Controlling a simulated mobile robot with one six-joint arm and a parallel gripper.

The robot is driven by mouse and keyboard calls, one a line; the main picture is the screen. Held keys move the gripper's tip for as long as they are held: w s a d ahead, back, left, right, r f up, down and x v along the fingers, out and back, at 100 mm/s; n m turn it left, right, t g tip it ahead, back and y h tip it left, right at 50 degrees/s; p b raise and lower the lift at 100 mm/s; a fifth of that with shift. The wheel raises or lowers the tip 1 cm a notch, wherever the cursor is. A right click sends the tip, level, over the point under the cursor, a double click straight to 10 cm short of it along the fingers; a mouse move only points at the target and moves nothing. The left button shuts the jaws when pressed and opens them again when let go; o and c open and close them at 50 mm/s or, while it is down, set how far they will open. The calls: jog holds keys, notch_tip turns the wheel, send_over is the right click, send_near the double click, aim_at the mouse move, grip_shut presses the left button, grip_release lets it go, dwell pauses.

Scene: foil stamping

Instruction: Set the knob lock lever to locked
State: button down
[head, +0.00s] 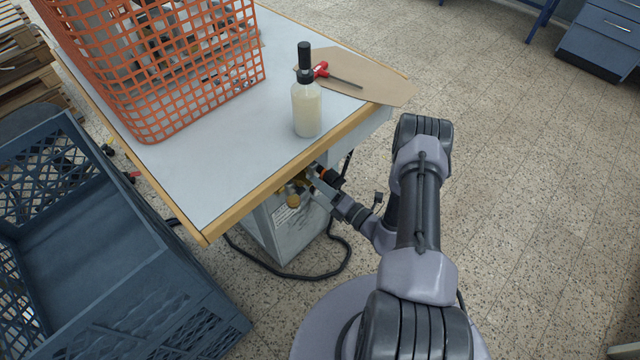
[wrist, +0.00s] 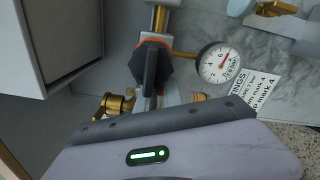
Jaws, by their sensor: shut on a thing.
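A black knob with an orange ring (wrist: 166,69) sits on brass pipework at the top middle of the wrist view. In the head view the knob (head: 328,175) shows small, under the table's front edge. My gripper (head: 311,177) reaches in from the right to the knob and is shut on the knob lock lever. It also shows in the wrist view (wrist: 151,82), where its body fills the bottom and dark narrow parts meet at the knob. The lever is small and partly covered, so its exact setting cannot be read.
A pressure gauge (wrist: 219,63) sits close right of the knob, with a printed label (wrist: 258,86) beside it. A brass fitting (wrist: 113,104) lies left. Above, the table (head: 215,165) holds a bottle (head: 306,108), a red-handled tool (head: 321,70) and an orange basket (head: 150,125). A blue crate (head: 120,285) stands left.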

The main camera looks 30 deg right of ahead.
jog(key=shift+r+m, duration=0.1)
jog(key=shift+m, duration=0.2)
dwell(0.4)
jog(key=c, duration=1.5)
grip_release()
jog(key=p+v, duration=0.4)
jog(key=v, duration=1.3)
jog(key=shift+s, duration=0.2)
